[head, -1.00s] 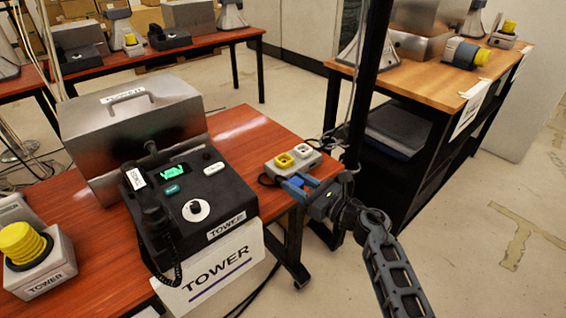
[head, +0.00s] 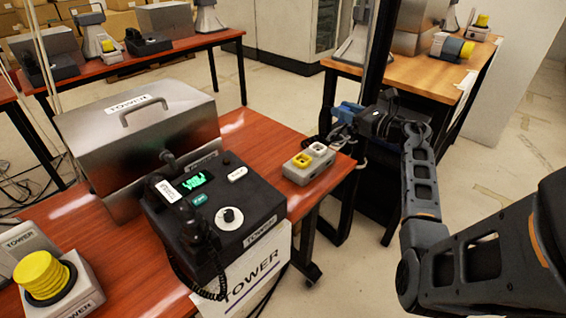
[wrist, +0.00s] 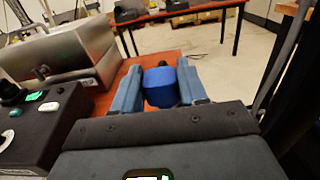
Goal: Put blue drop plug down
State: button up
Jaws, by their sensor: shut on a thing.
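My gripper (head: 345,112) is raised beyond the right end of the red-brown table (head: 262,132) in the head view, in front of a dark post. In the wrist view its two blue fingers are shut on the blue drop plug (wrist: 160,87). In the head view the plug is hidden or too small to tell from the blue fingers. A small grey socket box (head: 311,164) with one yellow and one white socket sits at the table's right end, below and left of my gripper.
A black TOWER phone (head: 232,213) and a metal case (head: 143,130) stand on the table. A grey box with a yellow plug (head: 42,275) is at lower left. A dark post (head: 380,60) and a wooden-topped bench (head: 420,85) stand close to my gripper.

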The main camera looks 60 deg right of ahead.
jog(key=w+a+f, duration=0.2)
jog(key=a, duration=0.1)
jog(key=w+a+f+p, duration=0.1)
jog(key=w+a+f, duration=0.1)
jog(key=w+a, duration=0.1)
jog(key=w+a+f+p, duration=0.1)
jog(key=w+a+f, duration=0.1)
jog(key=a, duration=0.1)
jog(key=shift+w+a+f, duration=0.3)
jog(key=shift+a+f, duration=0.05)
jog(key=shift+f, duration=2.1)
jog(key=shift+f+b, duration=0.3)
jog(key=shift+f, duration=0.05)
jog(key=o, duration=1.1)
jog(key=shift+r, duration=0.1)
